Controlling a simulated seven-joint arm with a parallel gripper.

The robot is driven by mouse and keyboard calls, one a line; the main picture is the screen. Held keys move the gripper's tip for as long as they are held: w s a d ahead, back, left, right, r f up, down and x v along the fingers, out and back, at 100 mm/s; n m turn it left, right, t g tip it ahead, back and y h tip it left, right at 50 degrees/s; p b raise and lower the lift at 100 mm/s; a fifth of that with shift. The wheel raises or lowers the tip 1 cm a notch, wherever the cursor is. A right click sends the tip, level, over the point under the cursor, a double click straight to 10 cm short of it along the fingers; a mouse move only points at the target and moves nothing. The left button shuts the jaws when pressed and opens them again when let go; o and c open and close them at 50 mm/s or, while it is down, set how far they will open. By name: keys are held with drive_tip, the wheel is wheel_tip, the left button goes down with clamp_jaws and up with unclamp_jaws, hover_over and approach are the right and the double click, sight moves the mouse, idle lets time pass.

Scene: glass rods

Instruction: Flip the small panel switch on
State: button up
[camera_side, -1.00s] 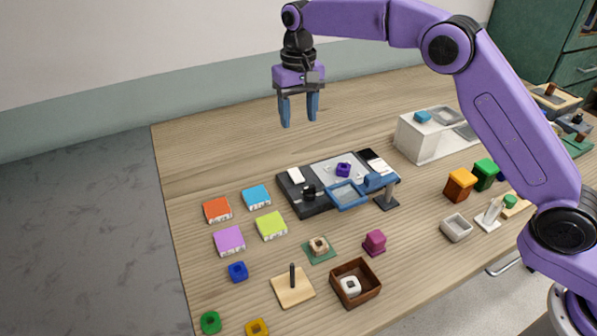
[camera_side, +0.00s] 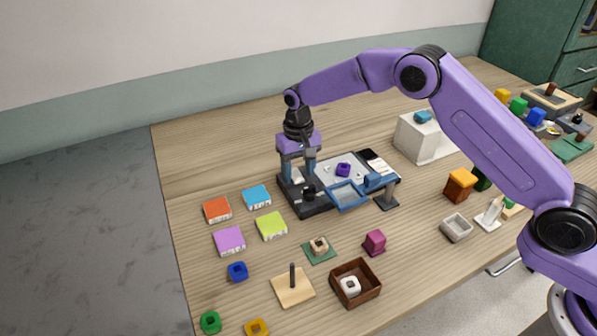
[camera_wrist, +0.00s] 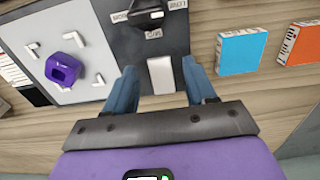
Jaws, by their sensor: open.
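The dark panel (camera_side: 307,207) lies on the table with a white rocker switch on its far left part. In the wrist view the white switch (camera_wrist: 161,75) sits between the blue fingers of my gripper (camera_wrist: 160,88). A black knob (camera_wrist: 146,12) on the same panel shows beyond it. My gripper (camera_side: 298,178) is open, pointing down, low over the switch end of the panel, with a finger to each side of the switch. In the side view the fingers partly hide the switch. I cannot tell whether the fingers touch it or which way it is set.
A purple block (camera_side: 343,170) sits on the grey plate beside the switch, with a blue-framed tray (camera_side: 346,195) in front. Blue (camera_side: 257,197), orange (camera_side: 217,210) and lime (camera_side: 271,226) boxes lie left and front. A white box (camera_side: 420,140) stands at the right.

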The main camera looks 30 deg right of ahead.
drive_tip(key=shift+f, duration=0.5)
clamp_jaws()
drive_tip(key=shift+w, duration=0.1)
drive_tip(key=shift+w+g, duration=0.15)
drive_tip(key=shift+g, duration=0.55)
drive_tip(key=shift+w+r+g, duration=0.1)
drive_tip(key=shift+r+g, duration=0.05)
drive_tip(key=shift+g, duration=0.35)
